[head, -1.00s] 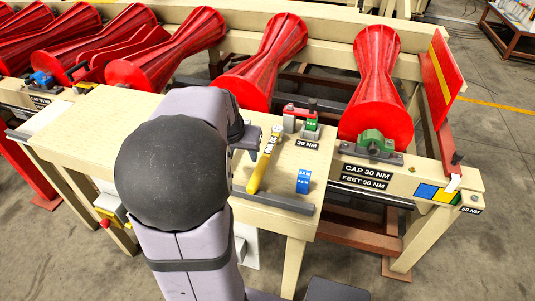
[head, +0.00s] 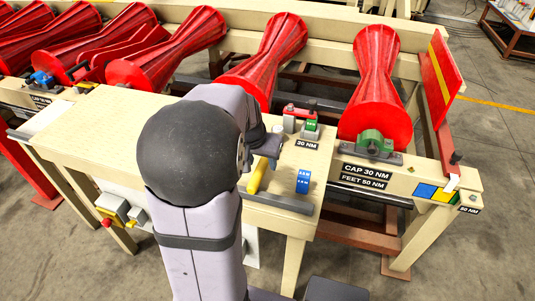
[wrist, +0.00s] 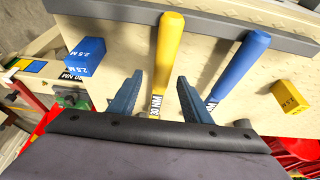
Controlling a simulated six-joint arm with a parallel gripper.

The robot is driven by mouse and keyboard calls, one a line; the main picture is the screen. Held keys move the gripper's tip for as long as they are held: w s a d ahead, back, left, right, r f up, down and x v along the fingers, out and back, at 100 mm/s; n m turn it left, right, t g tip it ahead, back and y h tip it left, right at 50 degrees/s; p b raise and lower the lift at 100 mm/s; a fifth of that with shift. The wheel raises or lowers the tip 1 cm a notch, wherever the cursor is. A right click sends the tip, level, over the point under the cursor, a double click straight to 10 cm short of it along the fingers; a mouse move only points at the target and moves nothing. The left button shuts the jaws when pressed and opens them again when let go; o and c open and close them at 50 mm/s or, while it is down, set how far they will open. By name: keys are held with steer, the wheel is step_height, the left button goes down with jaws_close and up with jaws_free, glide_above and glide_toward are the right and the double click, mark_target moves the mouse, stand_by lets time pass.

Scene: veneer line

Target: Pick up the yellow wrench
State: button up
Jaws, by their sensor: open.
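The yellow wrench (head: 256,178) lies on the pale workbench (head: 105,135); its upper part is hidden behind my arm in the head view. In the wrist view, the yellow wrench (wrist: 169,48) shows its thick handle and a dark-lettered shaft. My gripper (wrist: 160,76) is open and empty, with one finger on each side of the yellow wrench in the picture. I cannot tell how high the fingers are above the bench. In the head view, my gripper (head: 266,150) is partly hidden at the wrench's upper end.
A blue wrench (wrist: 241,64) lies to the right in the wrist view. A blue block (head: 303,181) and a yellow block (wrist: 291,97) are also on the bench. A grey ledge (head: 275,202) edges its front. Red and green parts (head: 311,129) stand behind.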

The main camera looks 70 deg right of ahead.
mark_target(262, 162)
steer(key=shift+d+p+x, duration=0.2)
steer(key=shift+p+x, duration=0.65)
steer(key=shift+x, duration=1.55)
steer(key=shift+w+r, duration=0.1)
jaws_close()
